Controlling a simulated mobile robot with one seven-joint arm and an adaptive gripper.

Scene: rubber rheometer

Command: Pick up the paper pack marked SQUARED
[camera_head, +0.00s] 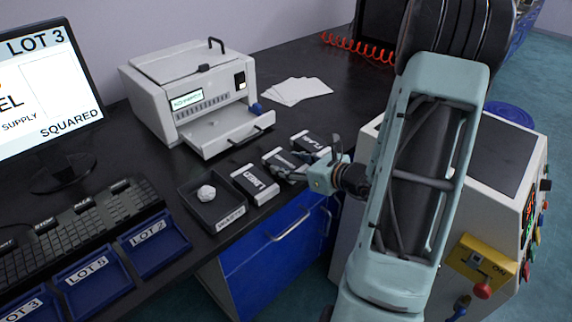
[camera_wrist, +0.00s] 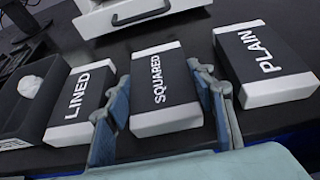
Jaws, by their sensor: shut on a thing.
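The paper pack marked SQUARED (camera_wrist: 160,82) is black with white ends and lies between two similar packs in the wrist view. My gripper (camera_wrist: 166,108) has one finger on each side of its near end and is shut on it. The pack appears to rest on the black bench. In the head view the SQUARED pack (camera_head: 281,161) is partly hidden by my gripper (camera_head: 308,170). The pack marked LINED (camera_wrist: 80,100) is at its left and the pack marked PLAIN (camera_wrist: 264,62) at its right, close to my right finger.
A black waste tray (camera_head: 232,215) with a crumpled paper ball (camera_head: 206,193) stands left of the packs. A white printer-like machine (camera_head: 190,90) and loose white sheets (camera_head: 297,91) are behind. A white machine with a control panel (camera_head: 508,170) stands at the right.

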